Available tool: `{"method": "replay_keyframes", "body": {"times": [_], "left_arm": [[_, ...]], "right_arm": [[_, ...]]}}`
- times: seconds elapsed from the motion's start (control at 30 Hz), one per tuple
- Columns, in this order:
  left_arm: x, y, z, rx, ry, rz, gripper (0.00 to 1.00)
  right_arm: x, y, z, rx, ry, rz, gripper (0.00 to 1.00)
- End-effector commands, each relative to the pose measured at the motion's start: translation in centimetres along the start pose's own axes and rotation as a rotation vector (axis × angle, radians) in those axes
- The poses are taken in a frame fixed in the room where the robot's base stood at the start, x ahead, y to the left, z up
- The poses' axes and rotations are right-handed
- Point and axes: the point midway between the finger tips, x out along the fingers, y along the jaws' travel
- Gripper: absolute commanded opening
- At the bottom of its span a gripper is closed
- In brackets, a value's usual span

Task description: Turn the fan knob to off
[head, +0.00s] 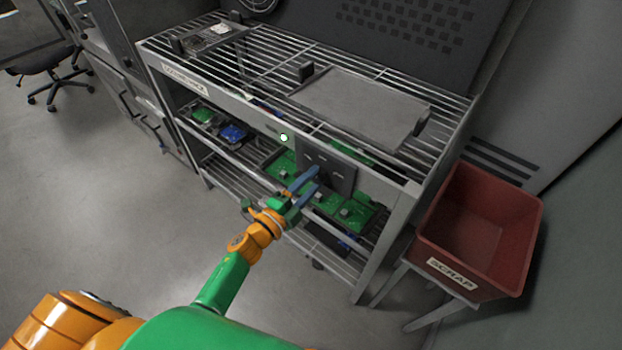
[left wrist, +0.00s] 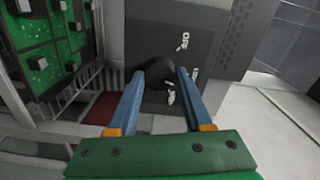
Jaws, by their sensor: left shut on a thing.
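The fan control panel (head: 330,168) is a dark plate on the front of the metal rack. In the left wrist view the panel (left wrist: 200,50) carries white lettering, with OFF readable near its top. The knob (left wrist: 156,74) is dark and round, and sits between the fingers. My left gripper (head: 306,184) has blue fingers and is at the panel. In the left wrist view the left gripper (left wrist: 162,80) is shut on the knob. The knob's pointer is hard to make out, so its setting cannot be told. In the head view the fingers hide the knob.
The wire rack (head: 270,58) holds a grey flat plate (head: 350,103) on top. Green circuit boards (head: 340,208) lie on the shelf below, close around the gripper. A red SCRAP bin (head: 478,225) stands at the right.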

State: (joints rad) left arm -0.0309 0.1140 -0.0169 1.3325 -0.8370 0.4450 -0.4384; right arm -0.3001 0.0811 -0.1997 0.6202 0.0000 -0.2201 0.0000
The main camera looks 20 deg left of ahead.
Motion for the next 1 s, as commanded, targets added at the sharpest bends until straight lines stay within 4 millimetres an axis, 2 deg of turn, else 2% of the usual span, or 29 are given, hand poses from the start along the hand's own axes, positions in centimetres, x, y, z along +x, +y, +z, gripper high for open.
{"method": "replay_keyframes", "body": {"times": [1.0], "left_arm": [[0.0,-0.1,0.0,-0.955,0.000,0.001,0.00]], "right_arm": [[-2.1,-0.1,-0.2,0.000,0.001,-0.002,0.48]]}}
